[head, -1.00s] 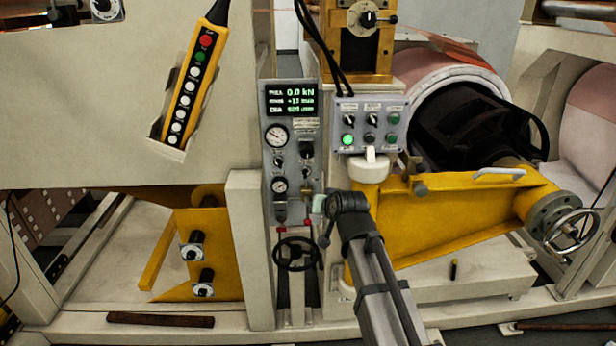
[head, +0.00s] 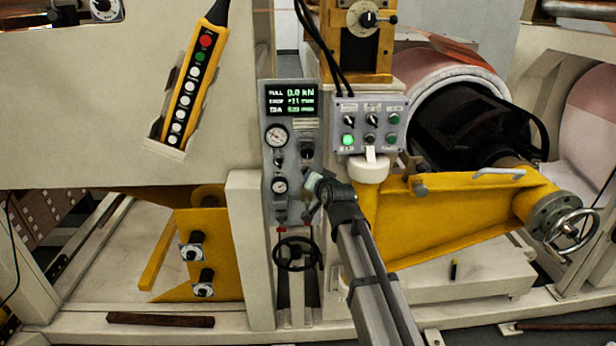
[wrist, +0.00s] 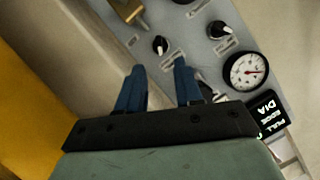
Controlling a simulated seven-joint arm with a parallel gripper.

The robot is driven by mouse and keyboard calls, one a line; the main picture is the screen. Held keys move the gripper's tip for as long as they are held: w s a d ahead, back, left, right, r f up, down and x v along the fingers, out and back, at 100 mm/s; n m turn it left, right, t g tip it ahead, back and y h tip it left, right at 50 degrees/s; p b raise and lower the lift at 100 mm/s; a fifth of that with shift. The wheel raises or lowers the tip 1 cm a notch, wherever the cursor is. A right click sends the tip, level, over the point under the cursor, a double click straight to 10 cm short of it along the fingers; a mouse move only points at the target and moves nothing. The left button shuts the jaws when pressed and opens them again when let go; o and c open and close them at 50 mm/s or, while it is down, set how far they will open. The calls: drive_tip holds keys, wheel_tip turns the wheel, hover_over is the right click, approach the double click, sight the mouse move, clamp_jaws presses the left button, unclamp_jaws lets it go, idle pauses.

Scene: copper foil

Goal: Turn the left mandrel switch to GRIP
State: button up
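My gripper (wrist: 160,78) is open and empty, with two blue fingers apart. In the head view it is in front of the right side of the grey gauge panel (head: 268,215). In the wrist view a black knob with a white pointer (wrist: 160,45) shows just beyond the gap between the fingertips, not touched. Another black knob (wrist: 217,29) shows to its right, and one more is partly hidden behind the right finger. The grey control box (head: 357,105) carries several small black switches and a lit green button (head: 347,140). Labels are too small to read, so I cannot tell which switch is the left mandrel one.
The panel has a green-lit display (head: 291,99) and a round gauge (head: 276,135); the gauge also shows in the wrist view (wrist: 247,70). A black handwheel (head: 296,254) is below. A yellow pendant (head: 190,85) hangs left. A yellow arm (head: 450,215) stands right.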

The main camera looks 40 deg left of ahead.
drive_tip(key=x, duration=0.8)
drive_tip(key=shift+w+a+f, duration=0.1)
drive_tip(key=shift+w+f, duration=0.05)
clamp_jaws()
